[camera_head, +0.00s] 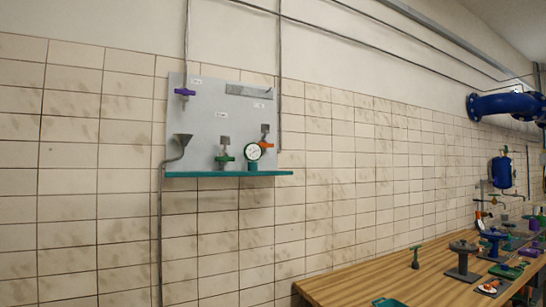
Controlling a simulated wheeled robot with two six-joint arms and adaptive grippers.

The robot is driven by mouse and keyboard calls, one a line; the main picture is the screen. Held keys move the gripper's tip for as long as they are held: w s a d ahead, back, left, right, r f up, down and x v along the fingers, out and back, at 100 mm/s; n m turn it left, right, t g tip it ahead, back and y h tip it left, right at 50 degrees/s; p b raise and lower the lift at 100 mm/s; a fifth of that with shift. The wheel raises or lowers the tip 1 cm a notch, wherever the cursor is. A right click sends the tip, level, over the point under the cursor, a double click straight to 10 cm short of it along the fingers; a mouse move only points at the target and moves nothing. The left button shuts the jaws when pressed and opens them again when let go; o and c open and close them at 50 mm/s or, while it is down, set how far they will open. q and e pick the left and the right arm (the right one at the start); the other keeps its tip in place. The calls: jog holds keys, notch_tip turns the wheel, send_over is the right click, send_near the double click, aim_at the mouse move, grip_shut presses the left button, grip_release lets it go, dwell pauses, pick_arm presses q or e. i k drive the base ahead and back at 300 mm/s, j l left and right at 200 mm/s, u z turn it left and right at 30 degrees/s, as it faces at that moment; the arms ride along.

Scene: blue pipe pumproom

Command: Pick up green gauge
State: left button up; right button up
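A round gauge (253,152) with a white dial and a dark green rim stands upright on a narrow teal shelf (205,174) of a grey wall panel (202,120). A teal base shows under its dial. A green-handled valve (224,158) is to its left on the same panel, and an orange-handled valve (265,144) is just to its right and slightly higher. Neither of my grippers is in view, and nothing touches the gauge from the front.
A purple-handled valve (185,92) and a grey funnel (181,142) are on the panel's left side. A wooden workbench (365,278) at lower right carries several valves and parts. Blue pipework (503,105) juts from the far right wall. Space before the panel looks clear.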

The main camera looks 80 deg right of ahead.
aim_at(253, 152)
jog(key=z, duration=2.6)
